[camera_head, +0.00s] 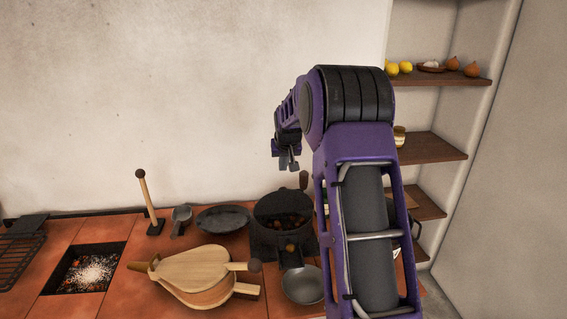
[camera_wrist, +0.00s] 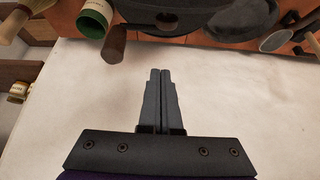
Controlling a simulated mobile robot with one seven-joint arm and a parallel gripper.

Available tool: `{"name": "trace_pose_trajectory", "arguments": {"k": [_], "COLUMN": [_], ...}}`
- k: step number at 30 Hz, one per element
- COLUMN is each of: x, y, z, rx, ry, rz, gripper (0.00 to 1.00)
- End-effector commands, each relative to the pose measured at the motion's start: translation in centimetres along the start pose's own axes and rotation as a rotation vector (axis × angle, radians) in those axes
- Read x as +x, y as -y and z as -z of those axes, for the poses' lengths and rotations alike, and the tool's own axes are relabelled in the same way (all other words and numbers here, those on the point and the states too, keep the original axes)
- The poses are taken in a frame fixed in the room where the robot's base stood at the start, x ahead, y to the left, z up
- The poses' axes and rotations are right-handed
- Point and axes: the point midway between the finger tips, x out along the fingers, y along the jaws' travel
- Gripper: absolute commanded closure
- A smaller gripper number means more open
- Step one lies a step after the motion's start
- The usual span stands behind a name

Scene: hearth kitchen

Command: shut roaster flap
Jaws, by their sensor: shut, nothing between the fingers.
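The roaster (camera_head: 284,222) is a black round vessel on the tiled counter, with brown round pieces visible inside its open top. A dark wooden handle (camera_head: 304,180) stands up at its back right. A small opening at its front also shows a brown piece. I cannot clearly make out which part is the flap. My gripper (camera_head: 289,162) is above the roaster and apart from it. In the wrist view my gripper (camera_wrist: 160,73) is shut and empty against the pale wall. Part of a dark vessel, likely the roaster (camera_wrist: 172,25), shows at the top edge, with a brown handle (camera_wrist: 114,43) beside it.
Wooden bellows (camera_head: 205,277), a small pan (camera_head: 302,285), a dark shallow pan (camera_head: 222,218) and a scoop (camera_head: 181,218) lie around the roaster. A pit of embers (camera_head: 88,270) is at left. Shelves (camera_head: 440,80) stand at right. My arm hides the counter's right part.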

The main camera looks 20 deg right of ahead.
Motion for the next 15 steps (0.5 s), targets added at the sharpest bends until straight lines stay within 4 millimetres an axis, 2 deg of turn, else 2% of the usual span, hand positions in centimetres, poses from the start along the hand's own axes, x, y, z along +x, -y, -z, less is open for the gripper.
{"name": "trace_pose_trajectory", "arguments": {"k": [1, 7, 15], "x": [1.3, 5.6, 4.3], "y": [0.0, 0.0, 0.0], "z": [-0.1, -0.1, -2.9], "rx": [0.000, 0.000, 0.000], "ry": [0.004, 0.003, 0.000], "rz": [0.001, 0.000, -0.001], "gripper": [1.00, 1.00, 1.00]}}
